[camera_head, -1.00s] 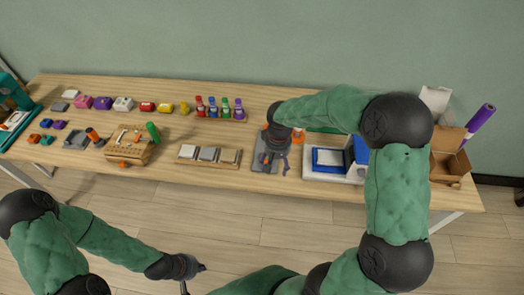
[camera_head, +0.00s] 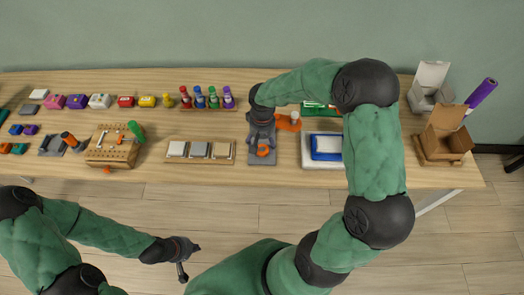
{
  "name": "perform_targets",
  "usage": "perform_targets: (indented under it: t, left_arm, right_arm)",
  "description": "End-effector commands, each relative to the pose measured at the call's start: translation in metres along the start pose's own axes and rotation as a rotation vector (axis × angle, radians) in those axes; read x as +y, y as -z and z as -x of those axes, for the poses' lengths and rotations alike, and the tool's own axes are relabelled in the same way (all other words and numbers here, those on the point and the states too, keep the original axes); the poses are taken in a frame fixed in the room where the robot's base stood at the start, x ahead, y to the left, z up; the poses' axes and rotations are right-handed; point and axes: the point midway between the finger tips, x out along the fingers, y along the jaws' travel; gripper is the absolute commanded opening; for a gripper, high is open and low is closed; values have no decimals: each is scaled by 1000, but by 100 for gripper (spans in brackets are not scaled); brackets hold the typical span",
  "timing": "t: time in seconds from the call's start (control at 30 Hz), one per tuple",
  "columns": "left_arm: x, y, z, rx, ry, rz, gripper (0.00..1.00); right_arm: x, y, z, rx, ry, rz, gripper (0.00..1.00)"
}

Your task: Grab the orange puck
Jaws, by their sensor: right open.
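A small orange ring-like piece (camera_head: 263,151), which looks like the orange puck, lies on a grey plate (camera_head: 262,159) near the middle of the bench's front. My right gripper (camera_head: 262,139) is over this plate, right beside the orange piece in the picture. It is open; its dark fingers are small and partly hidden, and I cannot tell whether they touch the piece. My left gripper (camera_head: 190,262) hangs in front of the bench, over the floor, open and empty.
An orange tool-like object (camera_head: 289,121) stands right of my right gripper. A white tray with a blue frame (camera_head: 325,147) is partly behind my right arm. A wooden rack of tiles (camera_head: 200,160) is left of the plate. Coloured bottles (camera_head: 213,98) stand behind it.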

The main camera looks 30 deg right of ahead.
Motion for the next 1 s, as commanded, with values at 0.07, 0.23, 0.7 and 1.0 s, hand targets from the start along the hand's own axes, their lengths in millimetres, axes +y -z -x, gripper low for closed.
perform_targets:
  t: [0.07,0.23,0.7,1.0]
  left_arm:
    - [-1,0,-4,0,0,0,0]
    - [-6,1,-15,0,0,0,0]
    - [-7,1,-19,0,0,0,0]
    - [-7,1,-19,0,0,0,0]
  right_arm:
    - [1,1,-8,-2,0,0,75]
    - [3,6,-32,-3,-1,-1,75]
    - [3,6,-49,-1,0,0,52]
    - [3,6,-49,-1,0,0,14]
